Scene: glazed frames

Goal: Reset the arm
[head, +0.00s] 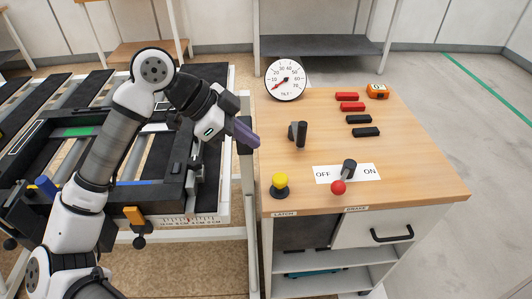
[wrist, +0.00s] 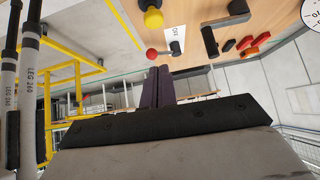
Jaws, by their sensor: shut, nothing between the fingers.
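My gripper (head: 244,133) is at the left edge of the wooden bench (head: 430,170), above the gap beside the dark frame. Its purple-grey fingers are together and empty, and they also show in the wrist view (wrist: 158,86). My white and grey arm rises from the lower left and bends over at the top. The gripper is apart from the bench controls as far as I can tell.
The bench holds a round gauge (head: 285,79), a black handle (head: 298,134), a yellow knob (head: 280,185), a red-tipped OFF/ON lever (head: 338,187), red and black bars and an orange box (head: 377,91). A dark slatted frame (head: 60,130) is at left. Grey floor at right is clear.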

